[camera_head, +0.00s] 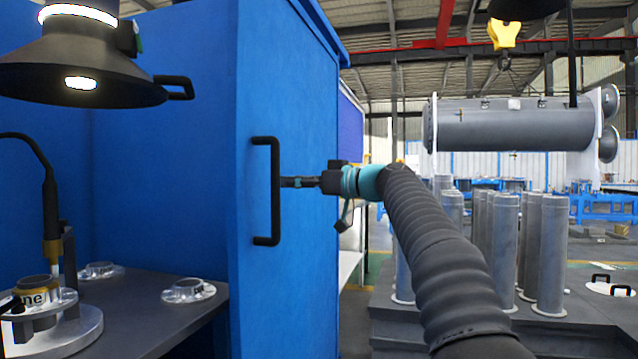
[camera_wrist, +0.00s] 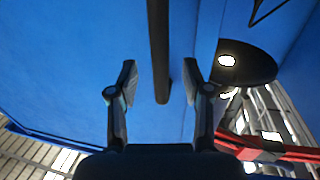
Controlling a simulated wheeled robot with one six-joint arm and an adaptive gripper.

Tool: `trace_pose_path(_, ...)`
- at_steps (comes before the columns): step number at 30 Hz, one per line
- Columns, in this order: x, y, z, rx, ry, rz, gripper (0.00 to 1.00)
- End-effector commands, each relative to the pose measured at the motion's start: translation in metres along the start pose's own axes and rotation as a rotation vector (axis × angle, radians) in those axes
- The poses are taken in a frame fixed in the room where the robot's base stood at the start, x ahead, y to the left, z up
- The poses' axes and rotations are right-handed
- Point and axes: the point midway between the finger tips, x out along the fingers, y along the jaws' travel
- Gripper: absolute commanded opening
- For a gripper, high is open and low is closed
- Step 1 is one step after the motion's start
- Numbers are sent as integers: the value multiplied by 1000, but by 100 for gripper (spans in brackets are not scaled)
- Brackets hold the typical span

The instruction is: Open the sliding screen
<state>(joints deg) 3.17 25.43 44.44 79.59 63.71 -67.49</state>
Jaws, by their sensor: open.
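The sliding screen (camera_head: 300,250) is a blue panel on the side of a blue booth, with a black vertical bar handle (camera_head: 275,212) near its left edge. My gripper (camera_head: 287,182) is at mid-height of the handle, coming from the right. In the wrist view, my gripper (camera_wrist: 159,80) is open, with one finger on each side of the handle (camera_wrist: 158,45). A gap shows between the bar and each finger. The handle's end shows between the fingers, against the blue panel. Whether the screen has shifted cannot be told.
A dark table (camera_head: 165,325) with small metal flanged parts (camera_head: 188,289) stands inside the booth on the left, under a black lamp (camera_head: 75,60). Grey upright cylinders (camera_head: 552,255) stand on a dark platform to the right.

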Motion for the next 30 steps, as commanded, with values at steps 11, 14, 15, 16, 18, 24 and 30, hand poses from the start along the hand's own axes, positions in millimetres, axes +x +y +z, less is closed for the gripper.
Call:
trace_pose_path(11, -53, 0, 0, 1, 0, 1, 50)
trace_pose_path(14, -57, 0, 0, 1, 0, 0, 50)
trace_pose_path(15, -57, 0, 0, 1, 1, 0, 50)
trace_pose_path(16, -58, 0, 0, 1, 1, 0, 50)
trace_pose_path(18, -58, 0, 0, 1, 1, 0, 50)
trace_pose_path(24, -57, 0, 0, 1, 1, 0, 50)
trace_pose_path(30, -57, 0, 0, 38, 1, 1, 50)
